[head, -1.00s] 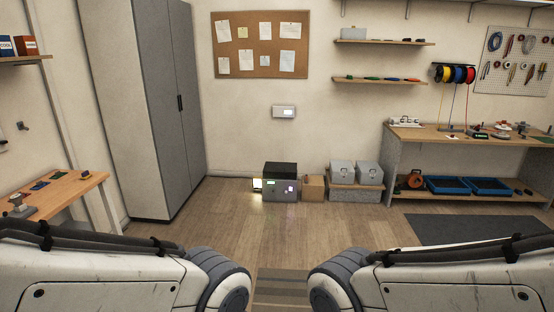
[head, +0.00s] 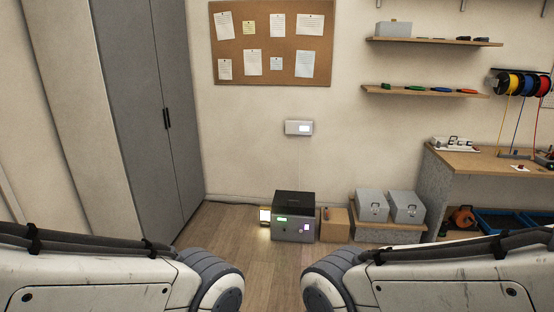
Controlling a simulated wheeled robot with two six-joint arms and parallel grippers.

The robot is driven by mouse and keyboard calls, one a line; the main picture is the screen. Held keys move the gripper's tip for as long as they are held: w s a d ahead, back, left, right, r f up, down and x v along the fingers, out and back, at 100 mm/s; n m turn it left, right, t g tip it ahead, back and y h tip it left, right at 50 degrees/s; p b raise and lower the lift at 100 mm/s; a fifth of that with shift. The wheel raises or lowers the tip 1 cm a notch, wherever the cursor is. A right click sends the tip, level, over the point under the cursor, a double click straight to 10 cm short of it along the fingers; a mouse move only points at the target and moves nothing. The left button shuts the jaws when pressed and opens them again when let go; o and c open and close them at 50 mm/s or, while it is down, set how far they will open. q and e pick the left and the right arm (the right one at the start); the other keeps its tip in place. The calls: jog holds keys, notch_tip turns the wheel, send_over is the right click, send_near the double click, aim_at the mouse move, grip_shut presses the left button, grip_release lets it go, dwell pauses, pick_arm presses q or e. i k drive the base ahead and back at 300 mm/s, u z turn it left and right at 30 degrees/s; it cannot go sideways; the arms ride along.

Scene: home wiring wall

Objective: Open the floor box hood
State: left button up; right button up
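The floor box (head: 294,229) is a grey box standing on the floor against the back wall, near the middle of the head view. Its dark hood (head: 295,204) covers the top and looks closed. My two arms come in from the lower left and lower right, well short of the box. Neither gripper shows in the frame.
A cardboard box (head: 334,224) and two grey cases (head: 372,205) stand right of the floor box. A tall grey cabinet (head: 150,110) is on the left. A workbench (head: 480,162) is on the right. The wooden floor (head: 250,262) before the box is clear.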

aim_at(284, 201)
jog(key=i, duration=2)
jog(key=z, duration=0.2)
jog(key=i, duration=2.6)
jog(key=z, duration=0.1)
